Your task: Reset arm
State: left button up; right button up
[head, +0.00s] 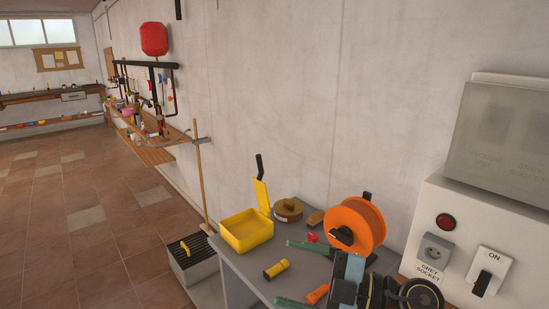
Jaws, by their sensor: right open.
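My right gripper (284,272) is at the lower middle of the head view, above the grey table (236,262). Its two green fingers are spread wide apart. A small yellow torch-like object (275,269) shows between the fingertips, apparently on the table, and I see nothing gripped. An orange object (317,294) shows close to the near finger; I cannot tell whether they touch. My right arm (400,293) comes in from the lower right, in front of the wall panel. My left gripper and arm are not in view.
On the table stand an open yellow box (247,231), a brown round container (288,209) and an orange reel (357,226). A white panel (480,240) with a grey socket and an ON switch is at the right. Tiled floor (75,225) lies free at the left.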

jog(key=w+d+r+m+t+h, duration=0.25)
jog(key=d+m+t+h, duration=0.55)
jog(key=m+t, duration=0.6)
jog(key=s+d+f+m+g+h, duration=0.5)
jog(key=d+f+m+h, duration=0.45)
jog(key=f, duration=0.25)
jog(key=s+f+g, duration=0.6)
jog(key=s+f, duration=0.1)
jog(key=s, duration=0.3)
jog(key=s+f+g, duration=0.6)
jog(key=s, duration=0.4)
notch_tip(320, 180, down, 25)
jog(key=s+b, duration=0.1)
jog(key=b, duration=0.1)
jog(key=s+d+f+n+g+b, duration=0.1)
jog(key=s+d+f+g, duration=0.1)
jog(key=s+f, duration=1.5)
jog(key=shift+d+f+b, duration=0.35)
jog(key=shift+d+f, duration=0.05)
jog(key=shift+d, duration=0.25)
jog(key=shift+c, duration=0.5)
